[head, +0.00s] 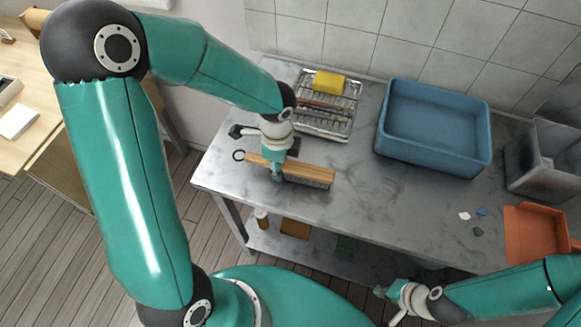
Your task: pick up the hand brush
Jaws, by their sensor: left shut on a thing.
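The hand brush (305,171) has a long wooden back and handle, grey bristles along its right part and a dark hanging loop at its left end. It is over the left part of the grey metal table (370,215). My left gripper (278,174) is shut on the brush's handle from above and hides part of it. I cannot tell whether the bristles touch the table. My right gripper (387,304) is empty, with its fingers apart, low in front of the table's front edge.
A wire rack (345,122) with a yellow sponge (329,83) and tools stands behind the brush. A blue tub (435,160) is to its right. Small shards (464,216), an orange dustpan (535,232) and a grey bin (545,175) are at the right. The table's front middle is clear.

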